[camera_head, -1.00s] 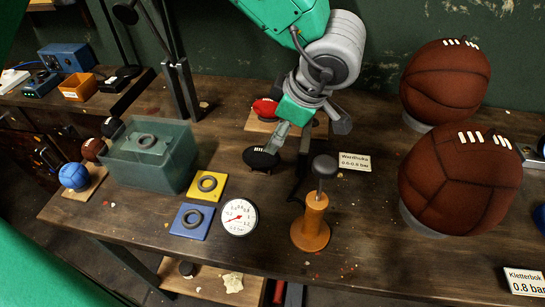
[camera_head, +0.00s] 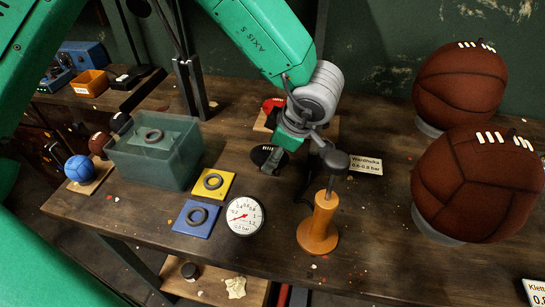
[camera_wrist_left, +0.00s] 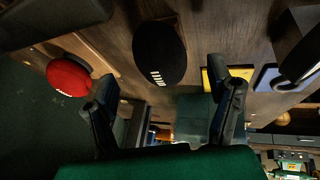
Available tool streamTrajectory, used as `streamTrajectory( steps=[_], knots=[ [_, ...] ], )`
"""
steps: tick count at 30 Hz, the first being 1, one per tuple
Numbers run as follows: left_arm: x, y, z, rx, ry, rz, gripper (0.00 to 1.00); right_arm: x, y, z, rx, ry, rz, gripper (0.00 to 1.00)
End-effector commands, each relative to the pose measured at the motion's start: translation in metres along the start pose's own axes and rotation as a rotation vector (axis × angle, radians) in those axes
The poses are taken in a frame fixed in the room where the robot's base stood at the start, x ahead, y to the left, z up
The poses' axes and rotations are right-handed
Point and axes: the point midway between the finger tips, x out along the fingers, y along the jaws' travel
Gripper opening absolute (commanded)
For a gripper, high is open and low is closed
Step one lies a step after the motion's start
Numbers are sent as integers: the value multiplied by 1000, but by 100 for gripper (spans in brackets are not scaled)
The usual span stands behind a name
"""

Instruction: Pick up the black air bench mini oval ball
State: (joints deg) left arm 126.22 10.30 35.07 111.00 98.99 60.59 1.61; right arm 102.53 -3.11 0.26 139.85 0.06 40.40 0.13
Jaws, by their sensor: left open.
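The black mini oval ball (camera_head: 262,155) with white laces lies on the wooden bench in the head view, partly hidden by my left gripper (camera_head: 277,160). In the left wrist view the black ball (camera_wrist_left: 160,50) is beyond the two spread fingers of the gripper (camera_wrist_left: 160,78), its laces facing the camera. The gripper is open and empty. In the head view its fingers overlap the ball's right side; I cannot tell whether they touch it. My right gripper is not in view.
A red oval ball (camera_head: 271,104) lies just behind. An orange pump (camera_head: 318,225) stands close on the right, with a gauge (camera_head: 243,216) in front. A translucent bin (camera_head: 150,165) is left. Two large brown balls (camera_head: 480,185) fill the right.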

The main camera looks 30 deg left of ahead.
Motion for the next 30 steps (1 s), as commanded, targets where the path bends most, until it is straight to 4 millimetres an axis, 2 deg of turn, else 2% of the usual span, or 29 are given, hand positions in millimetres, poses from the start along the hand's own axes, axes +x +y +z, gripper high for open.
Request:
streamTrajectory(
  steps=[7, 15, 20, 22, 23, 30],
  knots=[
    [40, -2, 0, -2, -1, -4, 74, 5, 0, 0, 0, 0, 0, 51],
    [43, -2, 1, 0, 0, -1, 74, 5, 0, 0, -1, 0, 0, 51],
    [42, -2, 2, 0, 1, -1, 18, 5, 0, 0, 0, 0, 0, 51],
    [43, -2, 2, 0, 1, -1, 18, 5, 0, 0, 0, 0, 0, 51],
    [43, -2, 2, 0, 0, -1, 13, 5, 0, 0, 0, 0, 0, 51],
    [40, -1, 0, -1, -2, -1, 13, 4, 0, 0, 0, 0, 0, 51]
  ],
)
